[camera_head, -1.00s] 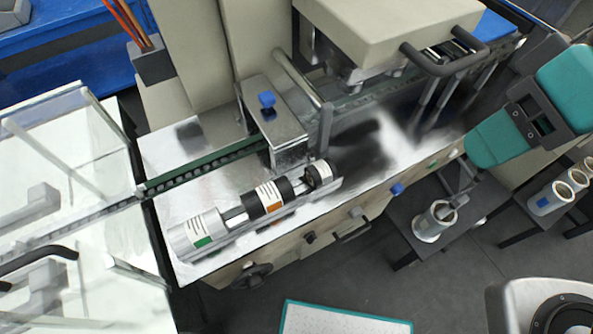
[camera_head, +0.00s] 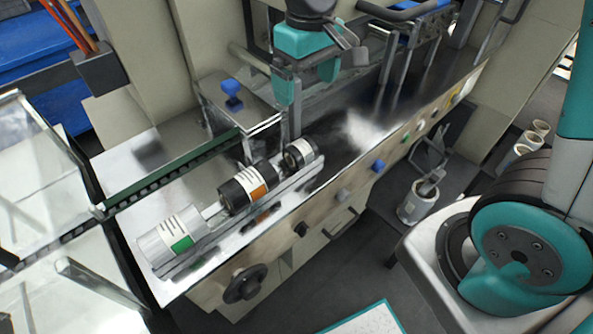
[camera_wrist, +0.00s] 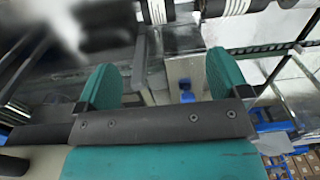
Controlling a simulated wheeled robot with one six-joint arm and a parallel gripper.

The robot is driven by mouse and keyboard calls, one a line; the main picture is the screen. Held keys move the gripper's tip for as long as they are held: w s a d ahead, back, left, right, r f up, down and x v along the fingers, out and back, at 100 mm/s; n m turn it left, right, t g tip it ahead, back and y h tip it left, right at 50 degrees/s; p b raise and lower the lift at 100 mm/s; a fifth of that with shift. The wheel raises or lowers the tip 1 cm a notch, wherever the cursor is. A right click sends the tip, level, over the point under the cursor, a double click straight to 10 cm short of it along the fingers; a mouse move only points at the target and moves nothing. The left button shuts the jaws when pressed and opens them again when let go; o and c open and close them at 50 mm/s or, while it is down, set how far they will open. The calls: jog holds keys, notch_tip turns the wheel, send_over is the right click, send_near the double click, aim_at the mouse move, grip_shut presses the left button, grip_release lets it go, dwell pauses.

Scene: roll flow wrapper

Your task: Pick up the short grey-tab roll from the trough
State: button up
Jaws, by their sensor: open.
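The short dark roll (camera_head: 299,154) with a white label lies at the right end of the trough (camera_head: 292,188); its tab colour is too small to read. Left of it in the trough lie a dark roll with an orange tab (camera_head: 248,187) and a silver roll with a green tab (camera_head: 172,240). My gripper (camera_head: 308,80) is open and empty, pointing down above and behind the short roll, apart from it. In the wrist view my open gripper (camera_wrist: 163,80) has nothing between its fingers; the short roll (camera_wrist: 156,10) shows cut off at the top edge.
A metal bracket with a blue knob (camera_head: 232,88) and an upright post (camera_head: 295,118) stand close to my gripper and the short roll. A green-edged conveyor rail (camera_head: 170,170) runs behind the trough. The shiny deck right of the short roll is clear.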

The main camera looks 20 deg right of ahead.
aim_at(300, 144)
jog(key=f, duration=0.8)
jog(key=w+f, duration=0.1)
jog(key=f, duration=0.3)
jog(key=shift+d+f, duration=0.15)
jog(key=shift+f, duration=0.25)
jog(key=shift+w+a+f+p, duration=0.1)
jog(key=shift+a+f+p, duration=0.1)
jog(key=shift+f, duration=1.3)
jog(key=shift+a+f+p, duration=0.1)
jog(key=shift+a+f, duration=0.05)
jog(key=shift+f, duration=1.3)
jog(key=c, duration=1.1)
jog(key=shift+r, duration=0.1)
